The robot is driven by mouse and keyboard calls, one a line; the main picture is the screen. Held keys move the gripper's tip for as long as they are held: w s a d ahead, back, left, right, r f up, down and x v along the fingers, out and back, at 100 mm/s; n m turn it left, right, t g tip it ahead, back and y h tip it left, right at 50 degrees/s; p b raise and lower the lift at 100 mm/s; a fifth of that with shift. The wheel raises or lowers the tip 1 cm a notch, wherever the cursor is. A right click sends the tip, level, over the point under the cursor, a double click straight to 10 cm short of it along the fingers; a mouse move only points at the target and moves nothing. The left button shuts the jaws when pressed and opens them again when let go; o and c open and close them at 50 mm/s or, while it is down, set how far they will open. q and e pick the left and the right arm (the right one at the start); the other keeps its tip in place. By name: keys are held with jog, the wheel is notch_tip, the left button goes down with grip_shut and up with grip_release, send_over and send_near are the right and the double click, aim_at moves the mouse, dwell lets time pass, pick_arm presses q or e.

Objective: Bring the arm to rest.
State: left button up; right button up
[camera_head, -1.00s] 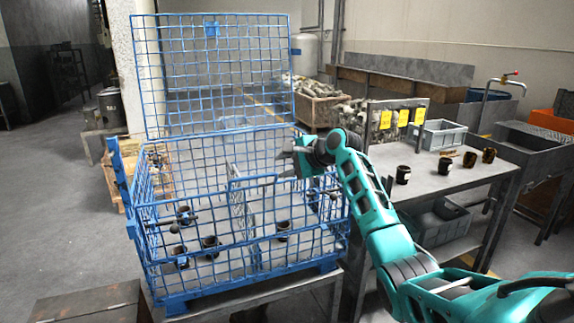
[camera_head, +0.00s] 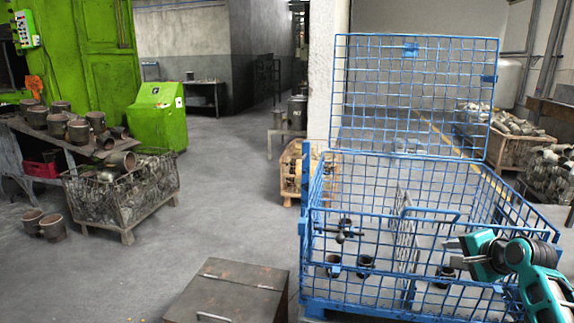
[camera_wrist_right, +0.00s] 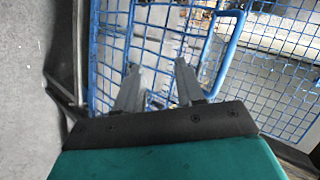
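My right gripper (camera_head: 452,253) is at the right of the head view, in front of the right part of the blue wire-mesh crate (camera_head: 312,240). The right wrist view shows its two fingers (camera_wrist_right: 158,82) apart with nothing between them. The crate's blue mesh (camera_wrist_right: 110,45) lies beyond the fingertips. Whether the fingers touch the mesh, I cannot tell. Several dark cup-shaped parts, one of them a dark part (camera_head: 366,263), lie inside the crate on both sides of its mesh divider (camera_head: 405,235). My left gripper is not in view.
A brown metal box (camera_head: 225,292) stands left of the crate. A wire basket of metal parts (camera_head: 120,195) and a bench with brown pots (camera_head: 60,125) are at the left, by a green machine (camera_head: 100,60). The grey floor between is clear.

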jog(key=s+a+f+n, duration=0.5)
jog(key=s+a+f, duration=0.1)
jog(key=f, duration=0.2)
jog(key=s+a+f+n, duration=0.4)
jog(key=s+a+f, duration=0.1)
jog(key=s+f, duration=0.25)
jog(key=s+a+f+n, duration=0.2)
jog(key=s+a+n, duration=0.2)
jog(key=s+a, duration=0.2)
jog(key=s+a+f+n+y, duration=0.1)
jog(key=s+a+n, duration=0.3)
jog(key=s, duration=0.6)
jog(key=a+f, duration=0.1)
jog(key=a, duration=0.1)
jog(key=shift+s+a+f+n, duration=0.15)
jog(key=shift+a+f+n, duration=0.1)
jog(key=shift+a+n, duration=0.05)
